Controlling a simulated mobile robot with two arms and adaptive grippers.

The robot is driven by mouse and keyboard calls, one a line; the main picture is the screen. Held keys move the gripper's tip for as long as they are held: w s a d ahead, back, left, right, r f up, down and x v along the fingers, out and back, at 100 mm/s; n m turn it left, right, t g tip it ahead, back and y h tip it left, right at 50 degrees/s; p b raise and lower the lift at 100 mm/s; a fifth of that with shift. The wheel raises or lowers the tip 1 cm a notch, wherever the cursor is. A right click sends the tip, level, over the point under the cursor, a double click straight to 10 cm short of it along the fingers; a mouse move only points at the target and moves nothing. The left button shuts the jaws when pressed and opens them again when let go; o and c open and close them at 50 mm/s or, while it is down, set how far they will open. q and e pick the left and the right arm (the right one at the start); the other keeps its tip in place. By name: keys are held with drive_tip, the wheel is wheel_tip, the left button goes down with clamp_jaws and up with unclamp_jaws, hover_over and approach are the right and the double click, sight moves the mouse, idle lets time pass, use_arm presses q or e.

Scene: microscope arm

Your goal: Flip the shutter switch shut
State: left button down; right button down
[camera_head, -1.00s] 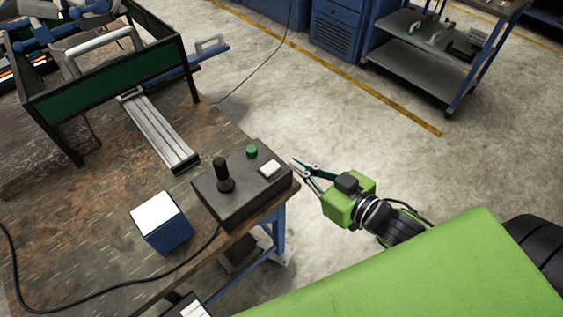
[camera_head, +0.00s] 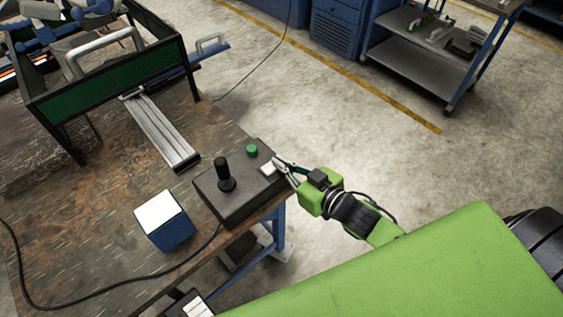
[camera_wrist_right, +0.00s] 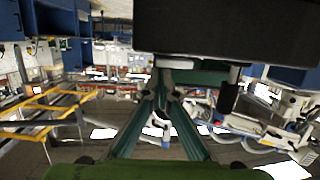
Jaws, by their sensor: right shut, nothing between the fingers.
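A dark control box (camera_head: 228,199) sits at the table's right edge in the head view. It carries a black joystick (camera_head: 224,172), a green round button (camera_head: 252,151) and a white switch (camera_head: 267,170). My right gripper (camera_head: 277,163) is shut and empty, with its fingertips at the white switch and partly covering it. I cannot tell whether they touch it or which way it is tipped. In the right wrist view the shut fingers (camera_wrist_right: 161,80) point at the dark box (camera_wrist_right: 230,30), which appears upside down at the top. My left gripper is not in view.
A blue box with a white top (camera_head: 162,215) stands left of the control box on the brown table (camera_head: 90,215). A black cable (camera_head: 110,297) runs along the table. A green-panelled frame (camera_head: 110,80) and a metal rail (camera_head: 160,130) lie behind.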

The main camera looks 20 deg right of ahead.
drive_tip(key=shift+f, duration=0.1)
drive_tip(key=shift+d+f, duration=0.1)
drive_tip(key=shift+f, duration=0.05)
idle(0.3)
drive_tip(key=r+p, duration=0.4)
drive_tip(key=p, duration=0.1)
drive_tip(key=shift+w+d+r, duration=0.2)
drive_tip(key=shift+d+r, duration=0.15)
drive_tip(key=shift+r, duration=0.05)
drive_tip(key=f+b+v, duration=0.1)
drive_tip(key=b+v, duration=0.1)
drive_tip(key=v, duration=0.8)
drive_tip(key=shift+d+b, duration=0.2)
drive_tip(key=shift+b, duration=0.15)
